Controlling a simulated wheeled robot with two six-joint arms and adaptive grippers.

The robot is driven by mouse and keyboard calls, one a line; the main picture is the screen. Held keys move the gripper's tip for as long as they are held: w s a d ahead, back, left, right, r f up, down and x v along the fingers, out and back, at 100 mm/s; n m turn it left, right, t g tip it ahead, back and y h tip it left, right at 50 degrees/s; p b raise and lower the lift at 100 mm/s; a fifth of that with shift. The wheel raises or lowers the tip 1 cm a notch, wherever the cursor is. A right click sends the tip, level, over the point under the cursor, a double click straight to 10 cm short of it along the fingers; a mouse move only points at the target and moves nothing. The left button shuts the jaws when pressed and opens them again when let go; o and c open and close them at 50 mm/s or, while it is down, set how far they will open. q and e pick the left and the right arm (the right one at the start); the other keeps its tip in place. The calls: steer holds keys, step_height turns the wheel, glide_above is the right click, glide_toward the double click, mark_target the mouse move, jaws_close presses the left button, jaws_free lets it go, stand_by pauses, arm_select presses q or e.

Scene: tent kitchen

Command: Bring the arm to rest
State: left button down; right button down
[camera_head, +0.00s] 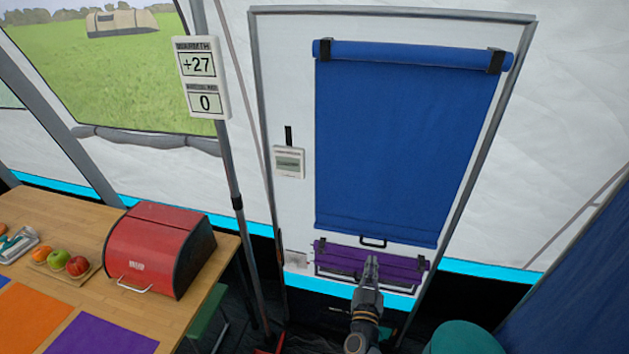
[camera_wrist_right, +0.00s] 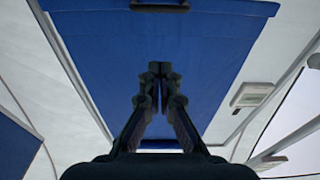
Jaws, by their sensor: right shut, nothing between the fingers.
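My right gripper (camera_head: 371,268) is raised in front of the tent wall, low in the head view, with its fingers shut and nothing between them. It overlaps the purple rolled panel (camera_head: 338,258) in the picture; I cannot tell how far apart they are. In the right wrist view the fingertips (camera_wrist_right: 154,72) are together, with the blue blind (camera_wrist_right: 110,75) behind them. The blue blind (camera_head: 400,140) hangs unrolled in a framed panel, with a dark handle (camera_head: 373,241) at its lower edge. My left gripper is not in view.
A wooden table (camera_head: 60,215) at left holds a red bread box (camera_head: 160,248), a fruit board (camera_head: 45,272) and coloured mats (camera_head: 32,316). A pole (camera_head: 232,165) carries a display sign (camera_head: 202,78). A small white device (camera_head: 289,162) hangs left of the blind. A teal round seat (camera_head: 465,338) stands lower right.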

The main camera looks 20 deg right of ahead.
steer(key=s+a+f+n+g+y, duration=0.2)
steer(key=s+f+y, duration=0.15)
steer(key=f, duration=0.65)
steer(key=s+a+f+n+g+y, duration=0.2)
steer(key=s+f, duration=0.3)
steer(key=f, duration=0.5)
steer(key=s+a+f+n+g+y, duration=0.2)
steer(key=s+f+y, duration=0.15)
steer(key=f, duration=0.55)
steer(key=s+d+f+g, duration=0.1)
steer(key=s+f+g, duration=0.3)
steer(key=s, duration=1)
steer(key=s+d+f+g, duration=0.2)
steer(key=s+f+g, duration=0.3)
steer(key=s+f, duration=0.5)
steer(key=s, duration=0.5)
steer(key=shift+s+f+n, duration=0.15)
steer(key=shift+n, duration=0.15)
